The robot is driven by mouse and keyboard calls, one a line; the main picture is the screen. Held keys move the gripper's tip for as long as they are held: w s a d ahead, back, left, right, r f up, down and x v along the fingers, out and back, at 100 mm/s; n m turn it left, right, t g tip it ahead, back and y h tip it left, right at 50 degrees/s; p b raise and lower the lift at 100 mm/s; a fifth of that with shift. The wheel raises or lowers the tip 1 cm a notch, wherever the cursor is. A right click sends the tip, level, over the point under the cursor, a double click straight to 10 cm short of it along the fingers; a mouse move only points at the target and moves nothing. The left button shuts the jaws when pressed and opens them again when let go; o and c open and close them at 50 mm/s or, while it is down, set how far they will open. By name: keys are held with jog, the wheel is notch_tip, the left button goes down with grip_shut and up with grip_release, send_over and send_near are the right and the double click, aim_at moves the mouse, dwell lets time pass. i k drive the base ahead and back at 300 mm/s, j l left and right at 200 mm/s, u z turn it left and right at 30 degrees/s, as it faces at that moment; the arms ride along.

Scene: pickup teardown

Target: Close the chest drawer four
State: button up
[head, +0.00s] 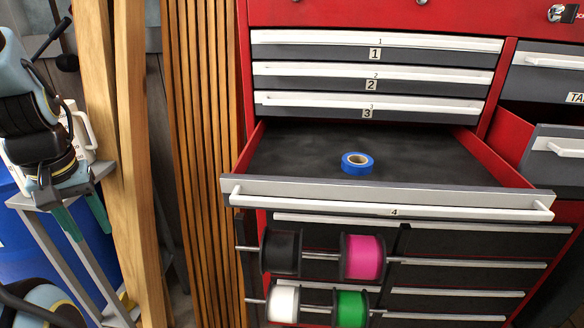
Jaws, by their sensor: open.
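The red chest (510,75) fills the right half of the head view. Drawer four (300,187) is pulled far out, with its black-lined inside showing. Its grey front has a long white bar handle (330,202) and a label "4". A roll of blue tape (357,163) lies inside it. My gripper (91,234) is at the left edge of the view, pointing down with its two greenish fingers apart. It appears empty and is well to the left of the drawer, touching no part of it.
Drawers one (375,45), two (370,77) and three (365,107) above look shut. Black, pink, white and green spools (352,308) hang on rods below drawer four. A drawer at the right (555,150) also stands out. Wooden planks (130,120) stand between my gripper and the chest.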

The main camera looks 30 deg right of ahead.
aim_at(421, 170)
jog(key=k+j+z, duration=0.1)
jog(key=z, duration=0.25)
jog(key=k+j+z, duration=0.1)
jog(key=z, duration=0.25)
